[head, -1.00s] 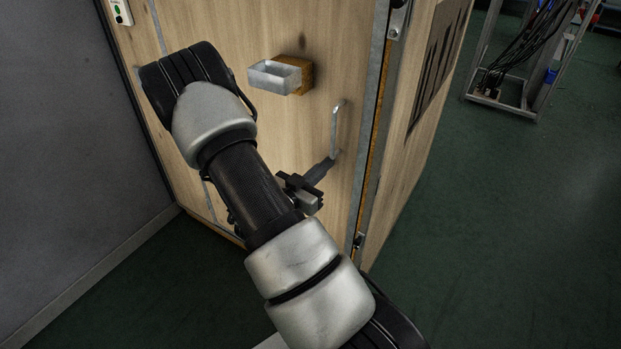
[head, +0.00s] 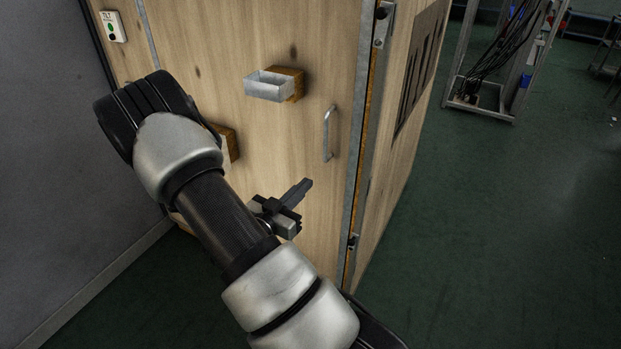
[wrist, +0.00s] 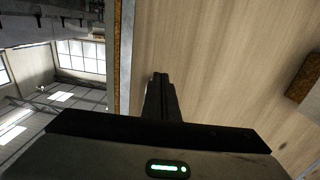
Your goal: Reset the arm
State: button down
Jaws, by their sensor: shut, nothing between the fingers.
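My gripper (head: 302,188) is shut and empty in the head view, in front of the wooden dryer door (head: 225,50), below and left of the metal bar handle (head: 328,134). It does not touch the handle. In the wrist view the closed fingers (wrist: 160,80) point along the pale wooden face, with nothing between them. My arm crosses the head view from lower right to upper left and hides part of the door.
An open metal box (head: 268,87) on a wooden block juts from the door. A switch box (head: 112,26) is at upper left, by a grey wall (head: 45,180). A metal frame with cables (head: 500,60) stands at the back right. The green floor (head: 480,230) on the right is clear.

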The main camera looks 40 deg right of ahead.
jog(key=v, duration=0.5)
jog(key=shift+s+a, duration=0.3)
jog(key=shift+s, duration=0.05)
jog(key=w+a+r+n+t+y, duration=0.2)
jog(key=w+a+r+y, duration=0.2)
jog(key=w+a+y, duration=0.25)
jog(key=w+a+r+n+t+y, duration=0.2)
jog(key=w+a+r+y, duration=0.25)
jog(key=a+y, duration=0.3)
jog(key=s+a+r+n+y, duration=0.4)
jog(key=s+a+r+n, duration=0.1)
jog(key=a+r, duration=0.4)
jog(key=s+d+r+n+g, duration=0.1)
jog(key=s+r+n+g, duration=0.15)
jog(key=s, duration=0.75)
jog(key=s+d+r+n+g, duration=0.2)
jog(key=s+n, duration=0.1)
jog(key=s, duration=0.8)
notch_tip(320, 180, up, 22)
jog(key=p, duration=2.2)
jog(key=shift+w+a+f+h, duration=0.2)
jog(key=shift+w+h, duration=0.05)
jog(key=shift+h, duration=0.15)
